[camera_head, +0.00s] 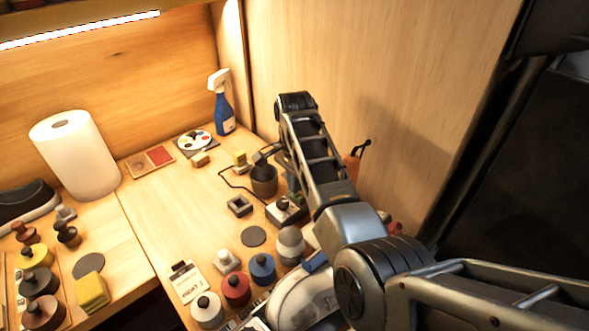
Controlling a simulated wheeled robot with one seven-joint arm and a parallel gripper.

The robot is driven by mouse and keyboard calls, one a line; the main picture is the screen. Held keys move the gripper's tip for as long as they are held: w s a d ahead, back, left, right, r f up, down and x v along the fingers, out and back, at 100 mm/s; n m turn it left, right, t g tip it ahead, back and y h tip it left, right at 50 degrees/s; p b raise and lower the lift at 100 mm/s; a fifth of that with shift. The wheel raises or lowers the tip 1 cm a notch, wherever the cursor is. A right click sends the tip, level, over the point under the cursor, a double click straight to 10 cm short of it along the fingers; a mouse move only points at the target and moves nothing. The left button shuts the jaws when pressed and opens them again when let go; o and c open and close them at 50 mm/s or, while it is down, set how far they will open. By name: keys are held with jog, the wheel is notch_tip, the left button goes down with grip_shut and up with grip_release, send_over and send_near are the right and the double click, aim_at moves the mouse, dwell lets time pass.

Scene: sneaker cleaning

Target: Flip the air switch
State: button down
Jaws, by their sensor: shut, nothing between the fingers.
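My arm reaches up from the lower right and bends over the table's back right part. Its own links hide most of the hand. A grey end that looks like my gripper (264,153) shows left of the upper link; it looks shut and empty, just above a dark cup (264,180). A small yellow block (240,160) is just left of it. No part is clearly recognizable as the air switch. A dark box with a black knob (285,209) stands in front of the cup, close to my arm, and a black cable (232,186) curves beside the cup.
A paper towel roll (77,155) is at left. Several knobbed jars (236,288) crowd the front. A wooden wall (380,80) rises close at right. The table's middle left is clear.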

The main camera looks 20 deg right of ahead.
aim_at(298, 197)
jog(key=shift+f, duration=0.4)
jog(key=shift+f, duration=0.2)
jog(key=shift+s+r+p, duration=0.1)
jog(key=shift+s+p, duration=0.05)
jog(key=shift+p, duration=0.15)
jog(key=shift+s+d+r+p, duration=0.2)
jog(key=shift+s+p, duration=0.35)
jog(key=shift+p, duration=0.35)
jog(key=shift+r+p, duration=0.4)
notch_tip(298, 197, up, 13)
dwell(0.6)
